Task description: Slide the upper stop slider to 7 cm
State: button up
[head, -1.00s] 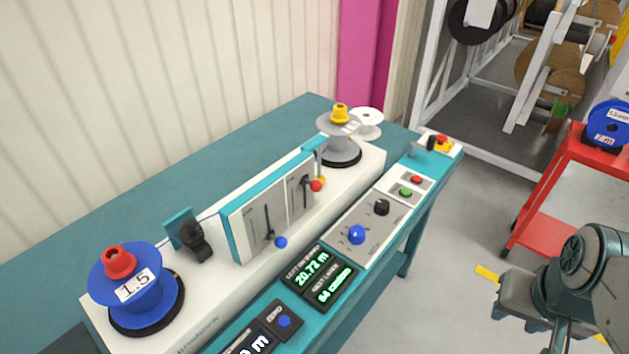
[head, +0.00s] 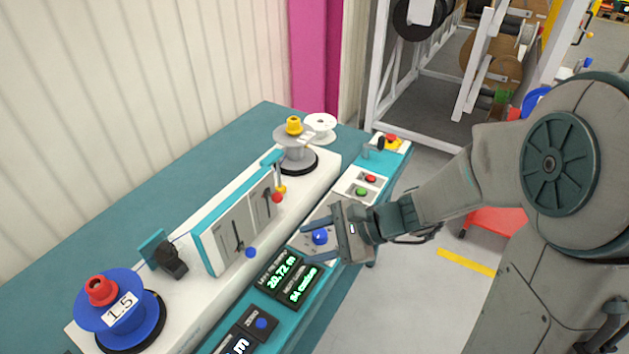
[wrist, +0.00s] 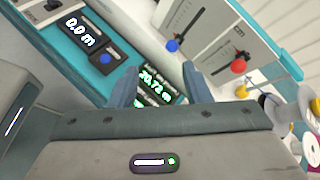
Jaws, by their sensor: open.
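The upright slider panel (head: 238,228) stands on the white machine bed, with two slots and scale marks too small to read. A red-knobbed slider (head: 277,197) is in the right slot and a blue-knobbed slider (head: 250,252) in the left slot. Both show in the wrist view, the red knob (wrist: 238,66) right and the blue knob (wrist: 172,46) left. Which one is labelled the upper stop is not legible. My gripper (head: 304,244) is open and empty above the control strip, apart from both knobs; its fingers (wrist: 160,80) point toward the panel in the wrist view.
A blue-reel spool (head: 110,310) stands at the left end and a grey spool (head: 295,150) at the far end. The console display (head: 289,278) reads 20.72 m. The teal table (head: 150,215) behind the machine is bare.

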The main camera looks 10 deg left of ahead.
jog(key=w+a+m+t+y+p, duration=0.2)
jog(key=w+a+m, duration=0.1)
jog(key=w+m, duration=0.2)
jog(key=m+t+p, duration=0.1)
jog(key=m+t, duration=0.3)
jog(key=m, duration=0.2)
send_near(278, 199)
jog(key=w+a+f, duration=0.1)
jog(key=shift+b+x, duration=0.95)
jog(key=shift+x, duration=3.7)
jog(key=shift+w, duration=0.1)
jog(key=c, duration=0.7)
jog(key=shift+f, duration=0.1)
